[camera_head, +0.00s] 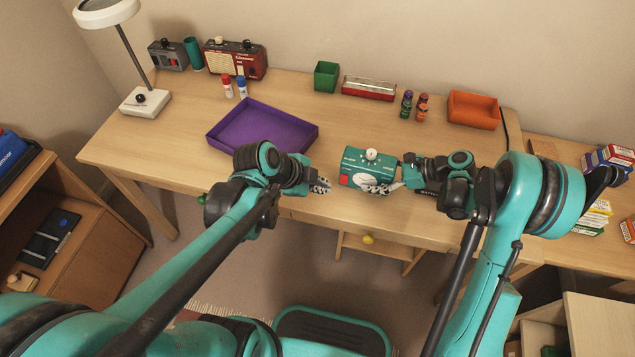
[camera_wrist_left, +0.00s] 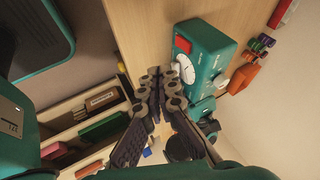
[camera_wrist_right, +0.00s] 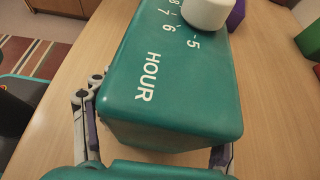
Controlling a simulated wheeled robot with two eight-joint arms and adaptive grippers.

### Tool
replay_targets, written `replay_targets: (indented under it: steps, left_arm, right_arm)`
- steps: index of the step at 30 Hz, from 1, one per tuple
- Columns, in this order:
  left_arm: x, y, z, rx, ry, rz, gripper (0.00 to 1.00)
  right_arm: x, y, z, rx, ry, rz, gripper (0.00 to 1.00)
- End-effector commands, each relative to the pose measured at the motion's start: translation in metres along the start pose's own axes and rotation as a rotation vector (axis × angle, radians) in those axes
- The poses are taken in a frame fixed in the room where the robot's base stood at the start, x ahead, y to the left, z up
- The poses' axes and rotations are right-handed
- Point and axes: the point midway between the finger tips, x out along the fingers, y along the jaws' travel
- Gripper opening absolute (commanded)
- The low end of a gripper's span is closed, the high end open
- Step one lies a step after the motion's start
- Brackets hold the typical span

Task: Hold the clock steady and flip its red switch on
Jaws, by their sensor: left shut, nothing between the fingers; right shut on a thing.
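The teal clock (camera_head: 366,171) stands near the front edge of the desk, with a white knob on top and a white dial on its front. In the left wrist view the clock (camera_wrist_left: 210,58) shows its red switch (camera_wrist_left: 183,44) beside the white dial. My right gripper (camera_head: 393,187) is shut on the clock from its right end; in the right wrist view its fingers (camera_wrist_right: 155,150) lie on both sides of the body. My left gripper (camera_head: 324,186) is shut and empty, a little left of the clock and apart from it.
A purple tray (camera_head: 262,127) lies left of the clock. A green cup (camera_head: 326,76), a red-and-silver box (camera_head: 368,88), small bottles (camera_head: 414,106) and an orange tray (camera_head: 473,110) stand at the back. A drawer with a yellow knob (camera_head: 368,239) is below the desk front.

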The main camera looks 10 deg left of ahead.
Motion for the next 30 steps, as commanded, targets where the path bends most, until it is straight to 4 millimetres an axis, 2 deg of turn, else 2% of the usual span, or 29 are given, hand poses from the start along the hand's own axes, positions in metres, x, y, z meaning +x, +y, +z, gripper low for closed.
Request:
replay_targets:
  steps: [3, 9, 18, 24, 30]
  left_arm:
    - [-0.014, 0.000, 0.000, -0.001, -0.001, 0.000, 0.00]
    - [-0.025, 0.000, 0.000, 0.000, 0.000, 0.001, 0.00]
    - [-0.025, 0.000, 0.000, 0.000, 0.001, 0.001, 0.00]
    - [-0.018, 0.011, 0.006, -0.002, 0.000, -0.001, 0.00]
    - [-0.018, 0.011, 0.006, -0.002, 0.000, -0.001, 0.00]
  right_arm:
    - [0.000, 0.000, -0.001, 0.000, 0.001, 0.000, 0.52]
    - [0.000, 0.000, -0.001, 0.000, 0.001, 0.000, 0.52]
    - [0.000, 0.000, -0.001, 0.000, 0.001, 0.000, 0.52]
    - [0.000, 0.000, 0.000, -0.001, 0.001, 0.000, 0.52]
    - [0.000, 0.000, 0.000, -0.001, 0.001, 0.000, 0.52]
